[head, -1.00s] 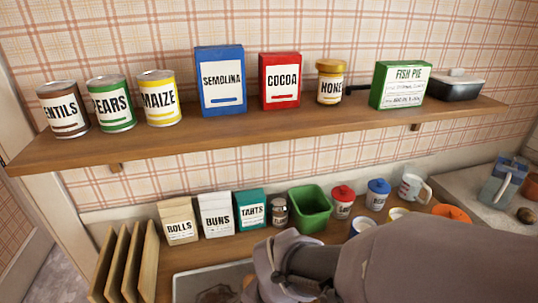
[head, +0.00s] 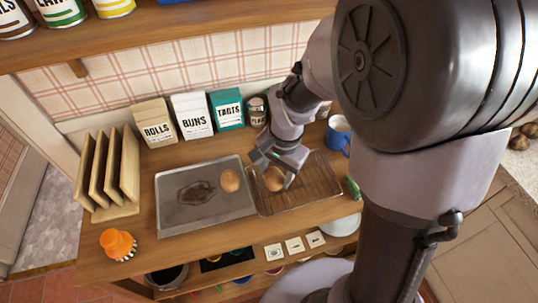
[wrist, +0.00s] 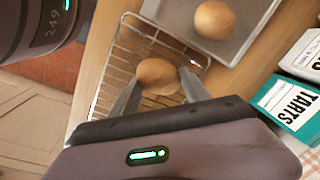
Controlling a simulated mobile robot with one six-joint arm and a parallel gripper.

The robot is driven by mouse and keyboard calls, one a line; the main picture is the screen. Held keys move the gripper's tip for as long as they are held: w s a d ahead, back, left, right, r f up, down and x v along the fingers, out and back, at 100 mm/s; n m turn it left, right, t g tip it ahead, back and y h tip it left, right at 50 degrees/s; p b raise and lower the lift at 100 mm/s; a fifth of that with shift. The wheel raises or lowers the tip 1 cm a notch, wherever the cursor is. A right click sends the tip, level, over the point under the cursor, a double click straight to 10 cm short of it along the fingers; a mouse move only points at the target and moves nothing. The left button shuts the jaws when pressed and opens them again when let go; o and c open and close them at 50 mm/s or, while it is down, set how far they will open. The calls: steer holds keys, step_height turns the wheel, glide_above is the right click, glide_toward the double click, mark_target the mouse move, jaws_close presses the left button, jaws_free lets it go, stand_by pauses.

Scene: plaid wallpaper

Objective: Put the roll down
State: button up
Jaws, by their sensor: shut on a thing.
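My gripper (head: 275,176) is shut on a round brown roll (head: 273,179), over the wire cooling rack (head: 325,190). In the wrist view the roll (wrist: 157,75) sits between my two fingers (wrist: 158,88), with the rack (wrist: 110,75) beneath it. I cannot tell whether the roll touches the wires. A second roll (head: 229,181) lies on the grey baking tray (head: 178,215) left of the rack; it also shows in the wrist view (wrist: 214,20).
Bags marked ROLLS (head: 154,122) and BUNS (head: 191,115) and a TARTS box (head: 226,110) stand behind the tray. A wooden slatted stand (head: 108,170) and an orange-topped brush (head: 118,243) are at the left. A blue mug (head: 339,133) stands behind the rack.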

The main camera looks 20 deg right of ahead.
steer(key=shift+f, duration=0.75)
steer(key=shift+r, duration=0.2)
steer(key=shift+f, duration=0.15)
steer(key=o, duration=1.4)
